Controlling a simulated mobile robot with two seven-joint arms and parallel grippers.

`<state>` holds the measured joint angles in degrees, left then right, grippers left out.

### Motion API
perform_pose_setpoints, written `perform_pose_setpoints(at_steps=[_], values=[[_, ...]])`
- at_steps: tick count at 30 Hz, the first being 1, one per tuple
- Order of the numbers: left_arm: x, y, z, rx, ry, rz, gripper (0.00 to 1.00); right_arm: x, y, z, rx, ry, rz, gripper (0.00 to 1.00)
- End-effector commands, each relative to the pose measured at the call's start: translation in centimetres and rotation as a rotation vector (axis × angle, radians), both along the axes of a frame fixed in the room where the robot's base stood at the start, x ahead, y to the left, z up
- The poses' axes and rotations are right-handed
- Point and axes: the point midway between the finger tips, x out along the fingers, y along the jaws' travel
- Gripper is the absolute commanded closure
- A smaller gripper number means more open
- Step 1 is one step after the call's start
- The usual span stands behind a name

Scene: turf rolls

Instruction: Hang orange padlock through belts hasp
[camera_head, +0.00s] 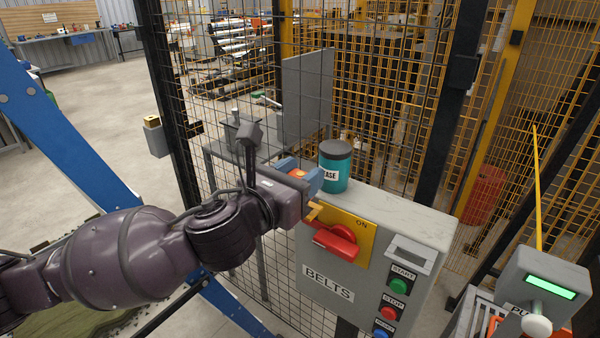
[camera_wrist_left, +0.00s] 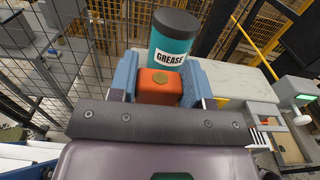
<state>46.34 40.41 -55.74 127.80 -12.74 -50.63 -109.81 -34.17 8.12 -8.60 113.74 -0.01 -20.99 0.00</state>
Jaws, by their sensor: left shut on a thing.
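My left gripper (camera_head: 306,176) is shut on the orange padlock (camera_head: 297,173), which sits between its blue fingers. In the left wrist view, the orange padlock (camera_wrist_left: 160,85) shows its body and a round brass spot; its shackle is hidden. The grey BELTS box (camera_head: 325,268) carries a yellow plate (camera_head: 356,228) with a red switch handle (camera_head: 337,242) near ON. A small yellow tab (camera_head: 314,211), apparently the hasp, sticks out at the plate's left, just below my gripper. I cannot tell whether the padlock touches it. My right gripper is not in view.
A teal grease can (camera_head: 335,167) stands on the box top, close beside my left gripper. A mesh fence (camera_head: 230,110) rises behind the box. START and STOP buttons (camera_head: 389,312) sit lower right. Another box with a green display (camera_head: 549,287) stands at right.

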Motion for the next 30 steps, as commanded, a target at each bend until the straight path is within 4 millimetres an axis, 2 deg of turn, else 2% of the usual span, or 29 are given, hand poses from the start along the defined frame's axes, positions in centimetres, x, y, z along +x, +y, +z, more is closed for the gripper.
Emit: perform_pose_setpoints(at_steps=[28,29,30], values=[[0.0,0.0,-2.0,0.0,0.0,-0.001,0.81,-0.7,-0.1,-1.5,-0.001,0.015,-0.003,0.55],[0.0,0.0,-1.9,-0.001,-0.001,-0.001,0.53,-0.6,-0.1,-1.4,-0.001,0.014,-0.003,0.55],[0.0,0.0,-1.9,-0.001,-0.001,-0.001,0.46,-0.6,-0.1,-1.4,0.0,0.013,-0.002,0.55]])
